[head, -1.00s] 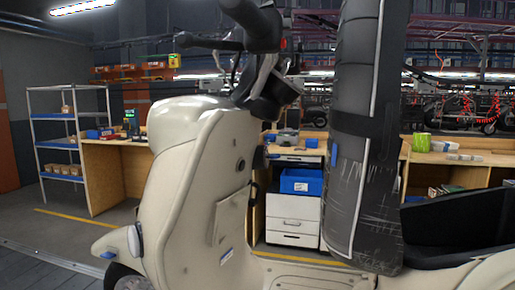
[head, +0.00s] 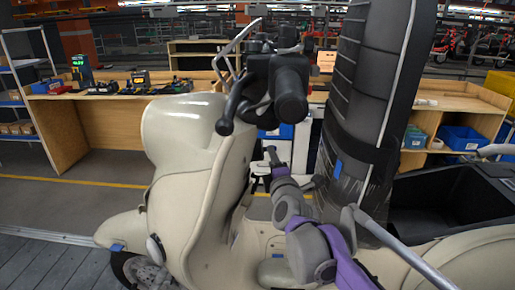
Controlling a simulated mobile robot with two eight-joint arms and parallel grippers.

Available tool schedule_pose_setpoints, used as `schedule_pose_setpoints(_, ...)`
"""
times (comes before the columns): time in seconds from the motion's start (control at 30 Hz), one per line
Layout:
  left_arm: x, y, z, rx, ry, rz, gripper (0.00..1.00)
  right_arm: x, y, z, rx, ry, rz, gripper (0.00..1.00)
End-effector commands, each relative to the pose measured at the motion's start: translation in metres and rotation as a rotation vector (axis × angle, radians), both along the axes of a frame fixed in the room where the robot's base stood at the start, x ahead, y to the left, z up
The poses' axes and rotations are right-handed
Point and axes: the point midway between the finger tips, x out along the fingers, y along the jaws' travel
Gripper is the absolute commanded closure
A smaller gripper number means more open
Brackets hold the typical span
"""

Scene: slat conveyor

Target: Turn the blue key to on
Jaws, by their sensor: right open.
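The cream scooter (head: 185,150) stands side-on in front of me, its black handlebar grip (head: 291,92) toward me. I cannot make out the blue key; the scooter's inner front panel is seen edge-on and partly covered by my arm. My right arm, grey and purple, reaches in from the lower right. My right gripper (head: 260,180) is open beside the rear face of the scooter's front shield, below the handlebar. Its fingertips are small and dark, and I see nothing between them. My left gripper is not in view.
A tall black padded seat (head: 368,100) stands upright right of my right gripper, close to the arm. A black open bin (head: 450,195) is at the right. Wooden workbenches (head: 105,122) and a shelf rack (head: 20,100) stand behind the scooter.

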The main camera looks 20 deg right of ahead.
Motion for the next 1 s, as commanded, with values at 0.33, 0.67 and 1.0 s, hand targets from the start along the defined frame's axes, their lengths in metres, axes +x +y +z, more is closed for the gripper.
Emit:
schedule_pose_setpoints(0.33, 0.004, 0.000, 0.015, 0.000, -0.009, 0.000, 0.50, 0.045, -0.012, 0.002, -0.008, -0.003, -0.003, 0.53)
schedule_pose_setpoints(0.67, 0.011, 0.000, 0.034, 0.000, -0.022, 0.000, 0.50, 0.094, -0.023, 0.000, -0.007, -0.003, -0.002, 0.53)
schedule_pose_setpoints(1.0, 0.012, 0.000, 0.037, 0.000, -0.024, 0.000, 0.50, 0.105, -0.025, -0.003, -0.006, 0.000, -0.003, 0.53)
